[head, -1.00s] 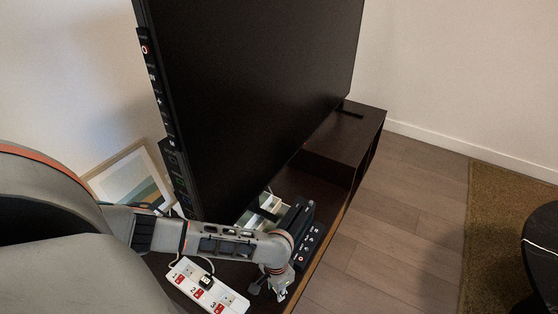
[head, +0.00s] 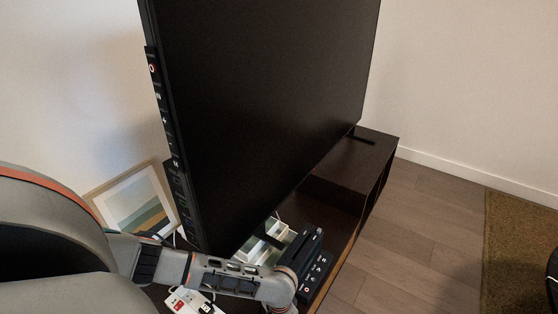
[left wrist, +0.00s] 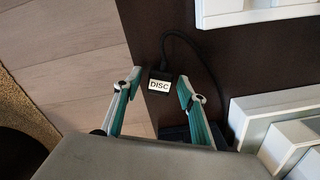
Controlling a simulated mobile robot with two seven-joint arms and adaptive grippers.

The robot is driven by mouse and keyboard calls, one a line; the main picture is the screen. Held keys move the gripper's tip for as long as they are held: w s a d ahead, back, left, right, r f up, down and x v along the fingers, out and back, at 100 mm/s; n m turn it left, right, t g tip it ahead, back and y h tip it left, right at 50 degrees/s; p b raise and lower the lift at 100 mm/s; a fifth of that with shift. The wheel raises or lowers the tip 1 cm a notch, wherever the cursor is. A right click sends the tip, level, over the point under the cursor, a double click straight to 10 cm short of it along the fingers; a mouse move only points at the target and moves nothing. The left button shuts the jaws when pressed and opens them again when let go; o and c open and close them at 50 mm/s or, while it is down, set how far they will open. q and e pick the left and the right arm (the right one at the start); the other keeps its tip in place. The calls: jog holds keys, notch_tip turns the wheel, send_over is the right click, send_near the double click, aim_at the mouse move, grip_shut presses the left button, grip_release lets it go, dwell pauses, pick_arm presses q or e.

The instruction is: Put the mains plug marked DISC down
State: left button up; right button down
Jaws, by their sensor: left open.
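The black mains plug with a white DISC label (left wrist: 159,84) shows in the left wrist view on the dark top of the TV stand, close to its edge. A black cord curves from it up and to the right. My left gripper (left wrist: 157,90) is open, with one finger on each side of the plug. Gaps show between the plug and both fingers. In the head view my left arm reaches in from the left, but its gripper is below the bottom edge and the plug cannot be made out. My right gripper is in neither view.
The dark TV stand (head: 346,160) carries a large screen (head: 265,100) and a black device with buttons (head: 318,268). A white power strip (head: 180,301) is partly cut off at the bottom. A framed picture (head: 137,205) leans on the wall. White box-like things (left wrist: 280,125) lie right of the gripper.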

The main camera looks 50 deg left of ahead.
pick_arm(q)
jog(key=r, duration=0.1)
jog(key=r+p, duration=0.1)
jog(key=r, duration=0.1)
jog(key=shift+w, duration=0.4)
notch_tip(320, 180, up, 9)
jog(key=p, duration=0.5)
jog(key=shift+s+r, duration=0.15)
jog(key=shift+s, duration=0.25)
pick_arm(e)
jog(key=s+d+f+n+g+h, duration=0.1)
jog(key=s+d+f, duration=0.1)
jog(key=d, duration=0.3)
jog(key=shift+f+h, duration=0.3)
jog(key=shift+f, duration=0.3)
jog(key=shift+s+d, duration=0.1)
pick_arm(q)
jog(key=shift+w, duration=0.1)
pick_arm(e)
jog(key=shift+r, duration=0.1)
